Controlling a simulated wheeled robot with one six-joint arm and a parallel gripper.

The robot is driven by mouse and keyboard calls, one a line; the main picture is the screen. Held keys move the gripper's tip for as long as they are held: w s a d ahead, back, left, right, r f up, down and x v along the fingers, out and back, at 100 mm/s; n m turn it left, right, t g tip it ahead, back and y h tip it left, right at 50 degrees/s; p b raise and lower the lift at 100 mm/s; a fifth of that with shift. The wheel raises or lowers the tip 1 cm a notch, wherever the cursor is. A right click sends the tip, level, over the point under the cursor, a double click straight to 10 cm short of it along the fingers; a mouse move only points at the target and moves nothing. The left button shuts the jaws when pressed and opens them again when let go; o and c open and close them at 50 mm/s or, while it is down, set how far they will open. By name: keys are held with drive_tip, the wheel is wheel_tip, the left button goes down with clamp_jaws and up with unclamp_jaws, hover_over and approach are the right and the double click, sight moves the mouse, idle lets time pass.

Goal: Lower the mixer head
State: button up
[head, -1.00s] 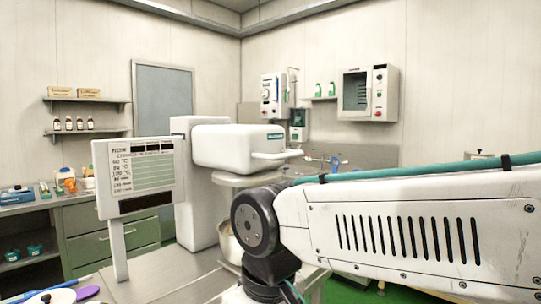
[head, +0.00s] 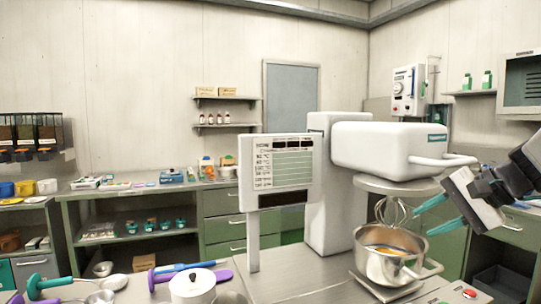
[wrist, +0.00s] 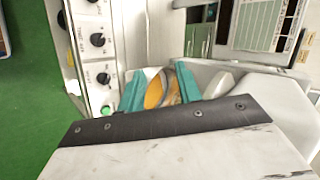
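The white mixer head (head: 375,150) sits on its column (head: 328,190), with a white handle bar (head: 447,161) sticking out at its right end. A wire whisk (head: 391,212) hangs below it, its lower end around the rim of the metal bowl (head: 378,265) in the picture. The bowl holds something orange-brown. My gripper (head: 432,217) has teal fingers spread apart and empty, right of the whisk and below the handle bar. In the wrist view the open fingers (wrist: 160,90) frame something orange, seemingly the bowl's contents.
A display panel (head: 279,172) on a post stands left of the mixer. A white lidded pot (head: 192,286) and purple- and teal-handled utensils lie at the front left. Counters (head: 150,190) line the back wall. The wrist view shows a knobbed control panel (wrist: 95,50) and green floor.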

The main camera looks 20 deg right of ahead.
sight(467, 162)
drive_tip(key=s+d+r+m+t+h, duration=0.1)
drive_tip(key=d+r+m+t+h, duration=0.15)
drive_tip(key=d+r, duration=0.4)
drive_tip(key=s+d+r+m+t+h, duration=0.15)
drive_tip(key=d+r+t, duration=0.25)
drive_tip(key=d, duration=0.6)
drive_tip(key=shift+y, duration=0.5)
drive_tip(key=x, duration=0.8)
drive_tip(key=shift+w+d+r, duration=0.1)
drive_tip(key=shift+w+r, duration=0.25)
